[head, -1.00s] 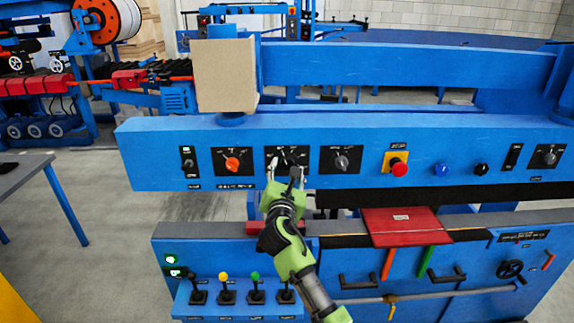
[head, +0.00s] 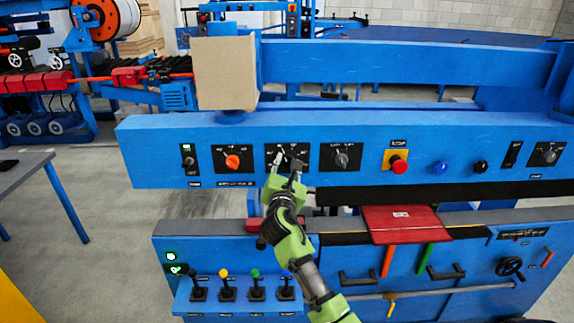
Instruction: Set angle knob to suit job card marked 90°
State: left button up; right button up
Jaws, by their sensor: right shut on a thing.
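My right gripper (head: 288,164) is at the blue control panel (head: 455,128), shut on the knob in the second black dial plate (head: 288,150) from the orange one. Its fingers cover most of that knob, so the pointer's angle cannot be read. An orange knob (head: 232,161) sits on the dial plate to the left, and a dark grey knob (head: 341,159) on the plate to the right. The dial markings are too small to read. No card legibly marked 90° shows. My left gripper is not in view.
A red emergency button (head: 399,166), a blue button (head: 441,168) and a black button (head: 480,167) are right of the knobs. A red plate (head: 401,222) lies below. Several small levers (head: 227,288) stand on the lower left box. A cardboard-coloured box (head: 224,75) stands behind the panel.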

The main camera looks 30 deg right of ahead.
jog(key=m+p, duration=0.1)
jog(key=m, duration=0.3)
jog(key=m+y, duration=0.1)
jog(key=m, duration=0.7)
jog(key=shift+s+d+p, duration=0.1)
jog(key=shift+p, duration=0.2)
jog(key=shift+f+m+y, duration=0.1)
jog(key=shift+m+y, duration=0.3)
jog(key=shift+m, duration=1.9)
jog(key=o, duration=1.1)
